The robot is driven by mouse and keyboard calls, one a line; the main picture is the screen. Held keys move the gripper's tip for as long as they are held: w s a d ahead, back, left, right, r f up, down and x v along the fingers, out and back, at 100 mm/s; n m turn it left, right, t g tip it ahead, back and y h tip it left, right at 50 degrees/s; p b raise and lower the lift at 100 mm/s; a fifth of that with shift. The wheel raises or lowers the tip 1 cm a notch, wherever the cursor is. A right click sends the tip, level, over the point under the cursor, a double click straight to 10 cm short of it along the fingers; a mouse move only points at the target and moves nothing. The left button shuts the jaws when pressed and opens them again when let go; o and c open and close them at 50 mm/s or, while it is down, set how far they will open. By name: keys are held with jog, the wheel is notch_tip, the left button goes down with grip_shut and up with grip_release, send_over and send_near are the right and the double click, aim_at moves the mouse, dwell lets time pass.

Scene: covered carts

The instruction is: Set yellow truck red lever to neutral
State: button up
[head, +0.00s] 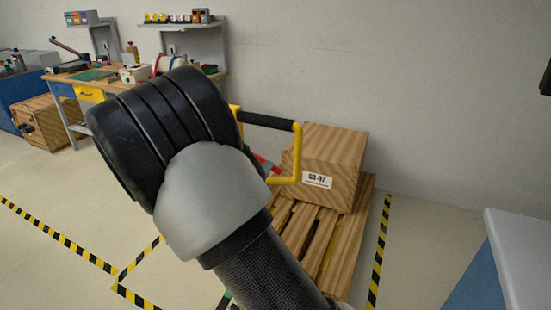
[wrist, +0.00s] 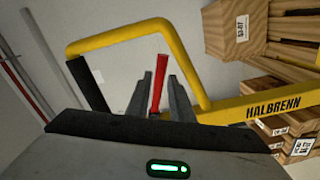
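The yellow truck's handle loop (head: 298,155) with its black grip (head: 267,121) rises beside my arm in the head view. In the wrist view the yellow frame (wrist: 130,38) arches across the left and top, with a bar marked HALBRENN at right. The red lever (wrist: 160,82) stands nearly upright in the picture, inside the loop. My gripper (wrist: 160,78) is open, with one grey finger on each side of the lever and gaps visible on both sides. I cannot tell the lever's depth between the fingers. In the head view my arm hides the gripper.
A wooden crate (head: 322,165) labelled G3-07 stands on a wooden pallet (head: 352,235) by the truck. A workbench (head: 62,78) is at back left and a blue and grey cart (head: 520,255) at right. Striped floor tape (head: 378,255) borders the pallet.

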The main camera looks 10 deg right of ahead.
jog(key=x, duration=0.8)
jog(key=shift+w, duration=0.1)
jog(key=shift+c, duration=0.2)
grip_shut()
